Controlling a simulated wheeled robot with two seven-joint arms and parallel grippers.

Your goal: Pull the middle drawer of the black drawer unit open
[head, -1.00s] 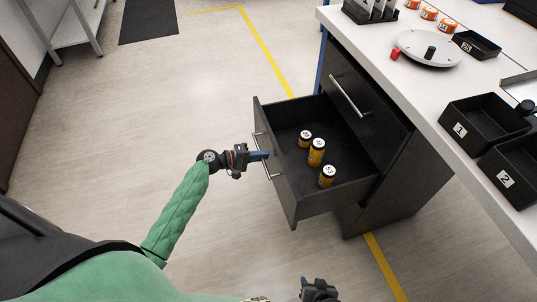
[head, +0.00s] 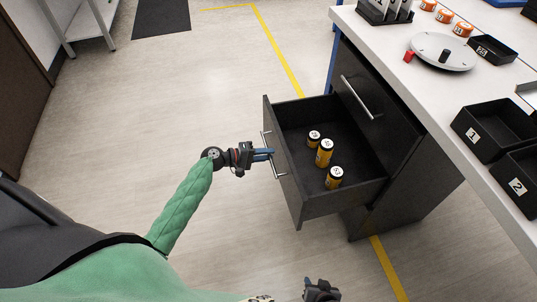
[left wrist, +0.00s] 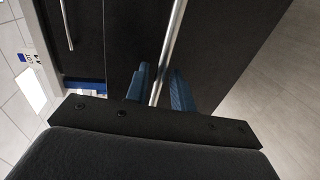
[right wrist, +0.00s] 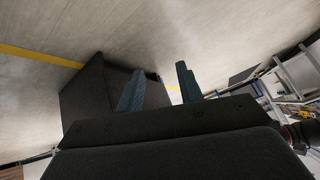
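The black drawer unit (head: 405,185) stands under the white bench. Its middle drawer (head: 285,165) is pulled well out, below a closed top drawer (head: 372,95). Several yellow bottles with black-and-white tops (head: 325,152) stand inside it. My left gripper (head: 268,154) is at the drawer's silver bar handle (head: 278,172). In the left wrist view the handle (left wrist: 172,45) runs between the blue fingers (left wrist: 160,88), which close around it. My right gripper (head: 321,290) is at the bottom edge of the head view. The right wrist view shows its fingers (right wrist: 158,88) apart, with nothing between them.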

